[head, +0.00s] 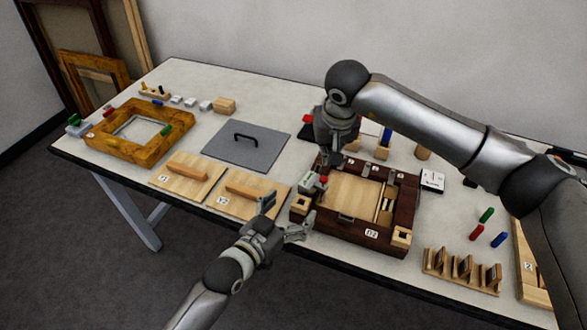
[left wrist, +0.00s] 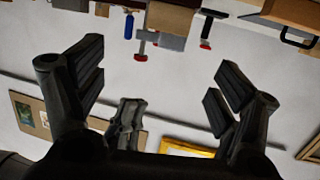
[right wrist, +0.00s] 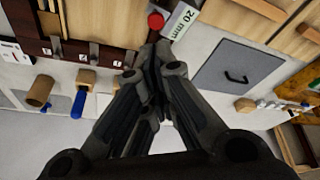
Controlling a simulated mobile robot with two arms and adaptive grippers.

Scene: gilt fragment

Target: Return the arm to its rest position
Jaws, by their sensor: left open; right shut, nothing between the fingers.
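My right gripper (head: 328,162) points down above the back left part of the dark wooden box (head: 340,232). Its fingers are closed together and empty in the right wrist view (right wrist: 154,58). Whether its tips touch the box cannot be told.
A small block labelled 20 mm (right wrist: 181,20) with a red knob (right wrist: 156,21) is close to my right fingertips. Wooden panels (head: 256,192), a grey plate with a handle (head: 240,150) and a gilt frame (head: 98,137) lie left. A slotted rack (head: 460,275) stands front right.

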